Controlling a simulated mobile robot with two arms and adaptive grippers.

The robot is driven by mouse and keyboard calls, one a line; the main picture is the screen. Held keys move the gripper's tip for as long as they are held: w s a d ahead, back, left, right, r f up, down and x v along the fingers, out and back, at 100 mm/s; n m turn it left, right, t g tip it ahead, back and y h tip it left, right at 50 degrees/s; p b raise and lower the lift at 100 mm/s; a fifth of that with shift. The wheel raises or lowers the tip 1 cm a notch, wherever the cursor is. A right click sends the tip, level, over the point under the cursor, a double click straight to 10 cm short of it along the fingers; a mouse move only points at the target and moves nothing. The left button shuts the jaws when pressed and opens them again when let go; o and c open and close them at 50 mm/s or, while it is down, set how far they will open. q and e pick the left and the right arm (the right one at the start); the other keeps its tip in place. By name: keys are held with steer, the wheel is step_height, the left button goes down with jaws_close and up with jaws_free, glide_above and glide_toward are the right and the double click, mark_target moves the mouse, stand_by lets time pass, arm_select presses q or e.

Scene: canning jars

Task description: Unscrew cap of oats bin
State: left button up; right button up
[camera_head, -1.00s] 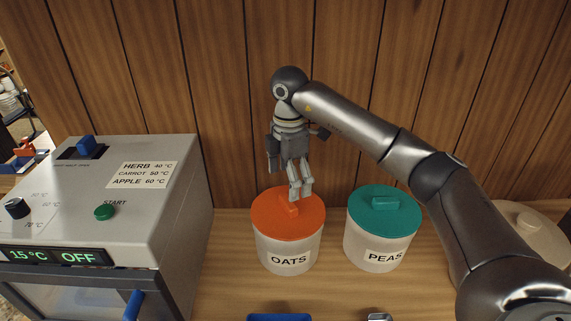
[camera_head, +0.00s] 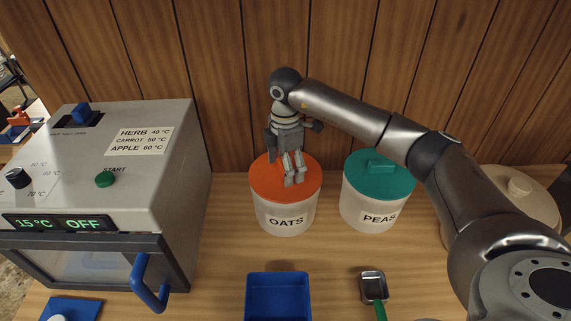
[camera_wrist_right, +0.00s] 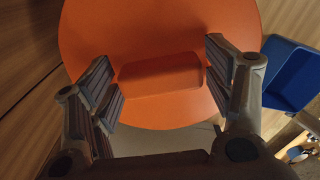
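The oats bin (camera_head: 285,214) is a pale, see-through jar labelled OATS, standing on the counter near the back wall. Its orange cap (camera_head: 262,182) sits on top, with a raised grip bar (camera_wrist_right: 160,72) across it. My right gripper (camera_head: 294,181) points down at the cap. In the right wrist view its open fingers (camera_wrist_right: 165,85) stand on either side of the bar's two ends. A gap shows between the left fingers and the bar; the right finger is close to the bar's end, and I cannot tell whether it touches. My left gripper is not in view.
The peas bin (camera_head: 375,208) with a teal cap stands just right of the oats bin. A drying machine (camera_head: 110,180) with a blue handle stands at left. A cream-lidded container (camera_head: 520,195) is at right.

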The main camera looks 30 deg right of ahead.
steer(key=c, duration=0.7)
steer(key=n, duration=0.4)
steer(key=shift+n+b, duration=0.3)
steer(key=shift+b, duration=0.1)
steer(key=shift+c, duration=0.2)
steer(key=shift+n+b, duration=0.3)
steer(key=shift+n, duration=2)
steer(key=n+b, duration=0.1)
steer(key=n, duration=0.3)
steer(key=shift+r, duration=0.1)
